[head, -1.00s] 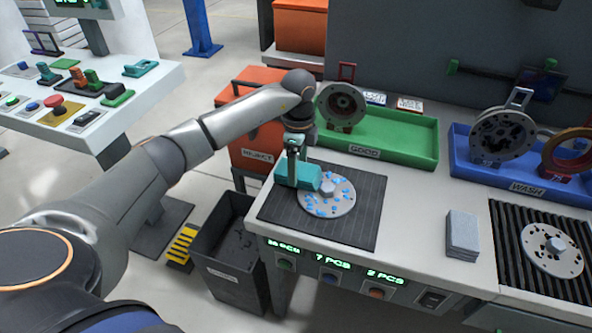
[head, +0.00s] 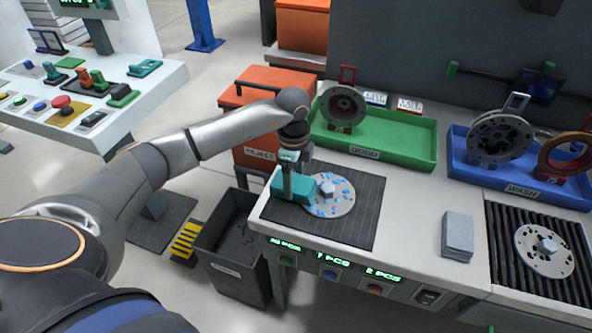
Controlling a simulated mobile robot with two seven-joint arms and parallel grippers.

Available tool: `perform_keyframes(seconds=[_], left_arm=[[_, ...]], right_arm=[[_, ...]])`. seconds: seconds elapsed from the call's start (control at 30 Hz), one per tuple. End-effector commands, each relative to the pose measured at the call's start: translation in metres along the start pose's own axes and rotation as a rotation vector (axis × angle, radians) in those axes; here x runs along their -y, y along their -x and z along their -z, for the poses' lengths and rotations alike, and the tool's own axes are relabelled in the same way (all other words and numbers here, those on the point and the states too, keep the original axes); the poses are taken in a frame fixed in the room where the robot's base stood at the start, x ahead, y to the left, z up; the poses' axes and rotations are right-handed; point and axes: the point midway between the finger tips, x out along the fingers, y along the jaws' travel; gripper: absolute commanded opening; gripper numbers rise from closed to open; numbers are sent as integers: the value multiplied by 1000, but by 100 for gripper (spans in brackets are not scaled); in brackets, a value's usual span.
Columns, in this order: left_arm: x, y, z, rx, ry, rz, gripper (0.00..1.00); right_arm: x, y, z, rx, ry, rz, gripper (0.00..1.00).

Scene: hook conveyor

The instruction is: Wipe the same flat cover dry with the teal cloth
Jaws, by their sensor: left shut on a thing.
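The flat cover (head: 341,199) is a light grey disc with a raised hub, lying on the dark ribbed mat (head: 358,229). Blue wet spots show on its face around the hub. My left gripper (head: 288,178) points down at the cover's left side and is shut on the teal cloth (head: 294,189). The cloth is at the cover's left edge and hides part of it; I cannot tell whether it presses on the cover. My right gripper is not in view.
A green GOOD tray (head: 399,140) and a blue WASH tray (head: 466,173) stand behind, holding parts. A grey stack of pads (head: 458,235) and another cover (head: 545,250) on a black rack are at right. A dark bin (head: 233,250) stands below left, before the orange REJECT box (head: 262,132).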

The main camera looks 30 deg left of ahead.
Motion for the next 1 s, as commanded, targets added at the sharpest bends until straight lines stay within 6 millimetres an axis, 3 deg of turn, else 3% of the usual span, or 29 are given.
perform_keyframes(seconds=[0.13,1.0], left_arm=[[-2,-5,-1,5,-1,-10,36],[41,0,-1,4,2,-4,36]], right_arm=[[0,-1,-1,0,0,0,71],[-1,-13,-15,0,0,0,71]])
